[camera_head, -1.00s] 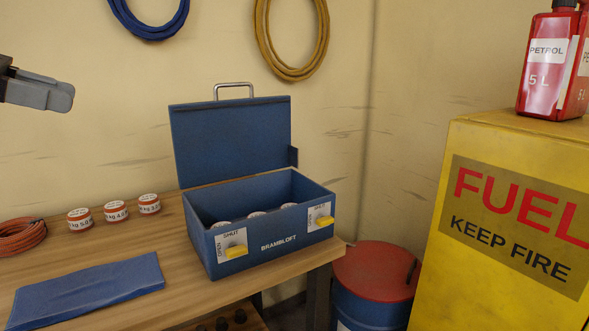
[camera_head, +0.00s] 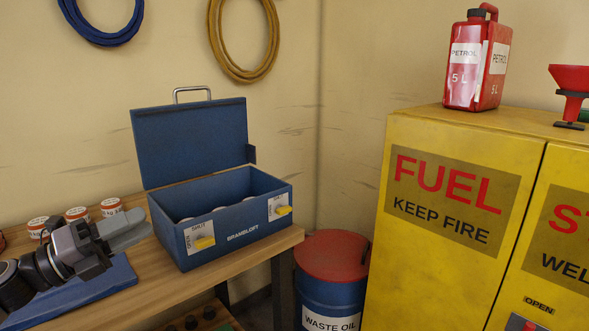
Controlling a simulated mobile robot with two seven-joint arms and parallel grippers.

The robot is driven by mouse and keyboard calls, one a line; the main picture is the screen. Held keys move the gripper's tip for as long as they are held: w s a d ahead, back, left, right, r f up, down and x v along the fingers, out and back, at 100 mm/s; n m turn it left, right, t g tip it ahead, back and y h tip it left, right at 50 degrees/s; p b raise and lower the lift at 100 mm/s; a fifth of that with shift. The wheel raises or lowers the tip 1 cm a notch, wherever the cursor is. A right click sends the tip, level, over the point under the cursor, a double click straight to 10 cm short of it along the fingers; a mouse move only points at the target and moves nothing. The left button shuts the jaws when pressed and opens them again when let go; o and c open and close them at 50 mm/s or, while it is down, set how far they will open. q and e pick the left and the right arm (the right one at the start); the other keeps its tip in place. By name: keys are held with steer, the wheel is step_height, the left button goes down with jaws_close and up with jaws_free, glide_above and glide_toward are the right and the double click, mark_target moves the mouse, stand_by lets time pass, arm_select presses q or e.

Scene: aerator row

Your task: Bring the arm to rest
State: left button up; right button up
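My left gripper (camera_head: 135,228) comes in from the left, over the bench in front of the small tins and left of the blue box (camera_head: 238,238). Its grey fingers lie side by side with no gap that I can see and nothing between them. The box stands with its lid (camera_head: 190,140) up. Its front has two yellow latches, a left one (camera_head: 204,242) and a right one (camera_head: 283,210). Pale round tops show inside the box, mostly hidden by its front wall. My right gripper is out of view.
Three red-and-white tins, one of them here (camera_head: 111,207), stand behind my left gripper. A blue mat (camera_head: 118,274) lies under my arm on the wooden bench (camera_head: 165,289). A waste-oil drum (camera_head: 330,282) and a yellow fuel cabinet (camera_head: 400,270) with a petrol can (camera_head: 470,75) stand right.

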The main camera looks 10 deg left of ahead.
arm_select(q)
steer(key=s+d+f+n+t+y, duration=0.2)
steer(key=f+n+y, duration=0.3)
steer(key=f+n, duration=0.55)
steer(key=s+d+f+n+t+y, duration=0.1)
steer(key=s+d+f+n+y, duration=0.25)
steer(key=f+n, duration=0.65)
steer(key=s+d+f+n+g+y, duration=0.2)
steer(key=s+d+f+n+g, duration=0.1)
steer(key=s+f, duration=0.4)
steer(key=s+d+f+n+g+y+p, duration=0.1)
steer(key=s+d+f+n+g, duration=0.3)
steer(key=s+f, duration=0.4)
steer(key=d+f+n, duration=0.1)
steer(key=n, duration=0.1)
steer(key=shift+d+f+n+y, duration=0.25)
steer(key=shift+f+n+y, duration=0.1)
steer(key=shift+a, duration=0.1)
